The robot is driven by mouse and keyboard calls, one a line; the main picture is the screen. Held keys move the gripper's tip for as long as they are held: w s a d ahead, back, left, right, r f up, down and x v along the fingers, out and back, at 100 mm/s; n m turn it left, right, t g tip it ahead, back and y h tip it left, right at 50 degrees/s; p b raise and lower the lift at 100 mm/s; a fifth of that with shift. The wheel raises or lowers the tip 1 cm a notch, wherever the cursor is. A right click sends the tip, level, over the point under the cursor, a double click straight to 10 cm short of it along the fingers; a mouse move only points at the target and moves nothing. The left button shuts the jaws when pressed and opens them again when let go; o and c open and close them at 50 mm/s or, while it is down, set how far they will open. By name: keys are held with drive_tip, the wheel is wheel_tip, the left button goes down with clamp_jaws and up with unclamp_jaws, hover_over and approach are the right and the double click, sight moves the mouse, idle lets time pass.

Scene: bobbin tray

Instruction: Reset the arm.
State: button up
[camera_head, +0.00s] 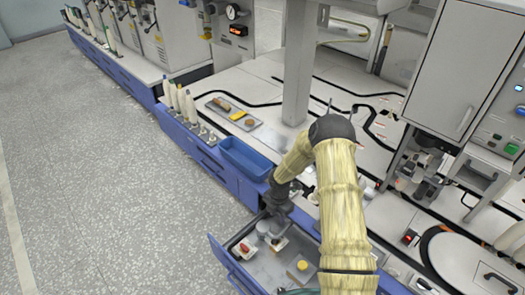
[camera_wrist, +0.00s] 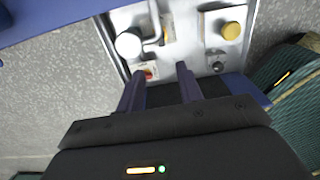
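My arm, in a pale yellow ribbed cover, reaches down from the right in the head view. My gripper (camera_head: 277,198) hangs over the back edge of an open drawer (camera_head: 232,268). In the wrist view my gripper (camera_wrist: 160,72) has its two dark fingers apart, with nothing held between them. Beyond the fingertips, the drawer holds a round white piece (camera_wrist: 128,44), a yellow round piece (camera_wrist: 231,31) and a small red piece (camera_wrist: 150,73). The yellow piece also shows in the head view (camera_head: 302,265).
A blue bin (camera_head: 245,158) stands on the bench just behind the drawer. A grey tray (camera_head: 220,103) with small yellow pieces lies farther back. White bobbins (camera_head: 183,103) line the bench's left edge. A grey post (camera_head: 298,70) rises behind my arm. The speckled floor at left is clear.

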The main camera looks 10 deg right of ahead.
drive_tip(key=s+r+m+t, duration=0.1)
drive_tip(key=s+r+m, duration=0.2)
drive_tip(key=r+m, duration=0.5)
drive_tip(key=s+r+m, duration=0.4)
drive_tip(key=r, duration=0.7)
drive_tip(key=s+r+m+t, duration=0.2)
drive_tip(key=s+r+m, duration=1.1)
drive_tip(key=s+m, duration=0.1)
wheel_tip(320, 180, up, 35)
drive_tip(key=p, duration=3.6)
drive_tip(key=shift+w+n, duration=0.15)
drive_tip(key=shift+n, duration=0.15)
drive_tip(key=shift+a, duration=0.1)
